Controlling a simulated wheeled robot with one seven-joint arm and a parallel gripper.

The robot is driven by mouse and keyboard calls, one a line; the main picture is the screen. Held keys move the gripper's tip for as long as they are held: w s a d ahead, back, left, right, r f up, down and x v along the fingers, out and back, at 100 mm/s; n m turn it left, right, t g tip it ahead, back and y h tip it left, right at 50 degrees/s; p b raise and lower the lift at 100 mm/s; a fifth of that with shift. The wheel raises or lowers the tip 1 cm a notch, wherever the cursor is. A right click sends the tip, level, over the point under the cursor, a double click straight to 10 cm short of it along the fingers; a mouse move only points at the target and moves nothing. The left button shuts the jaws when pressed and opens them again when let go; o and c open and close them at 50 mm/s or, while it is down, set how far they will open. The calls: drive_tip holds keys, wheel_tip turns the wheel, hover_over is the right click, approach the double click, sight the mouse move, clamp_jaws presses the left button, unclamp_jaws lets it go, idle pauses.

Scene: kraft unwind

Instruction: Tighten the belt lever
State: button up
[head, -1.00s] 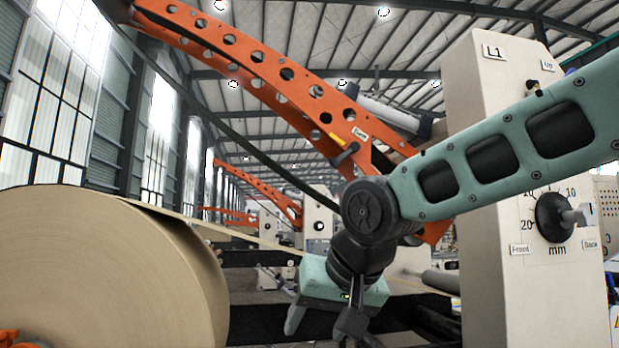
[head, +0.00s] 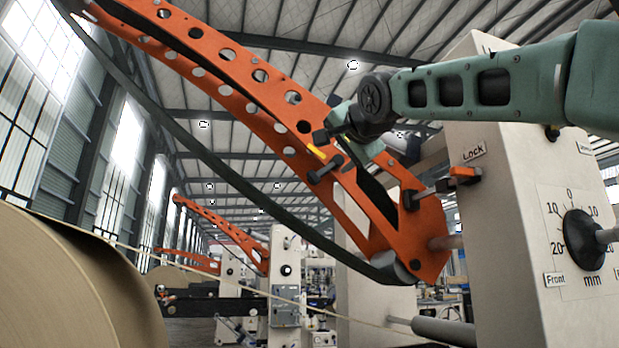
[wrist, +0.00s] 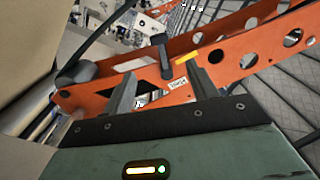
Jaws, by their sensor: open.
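The belt lever (head: 324,169) is a short black handle on the side of the orange perforated arm (head: 262,98), beside a yellow mark. In the wrist view the lever (wrist: 161,50) stands out from the arm, near a small white label. My gripper (wrist: 160,72) is open. Its two grey fingers appear on either side of the lever in the picture, with no visible contact. In the head view my gripper's teal body (head: 342,116) is above and right of the lever, and its fingertips are hard to make out.
The dark belt (head: 210,165) hangs in a curve below the orange arm. A pale machine column (head: 500,240) with a "Lock" label and a black dial (head: 583,240) stands on the right. A large kraft roll (head: 70,285) fills the lower left.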

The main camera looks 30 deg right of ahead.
sight(315, 176)
drive_tip(key=p+x, duration=0.7)
drive_tip(key=x, duration=0.9)
drive_tip(key=shift+w+d+f, duration=0.1)
drive_tip(key=shift+w+f, duration=0.05)
drive_tip(key=shift+w, duration=0.1)
clamp_jaws()
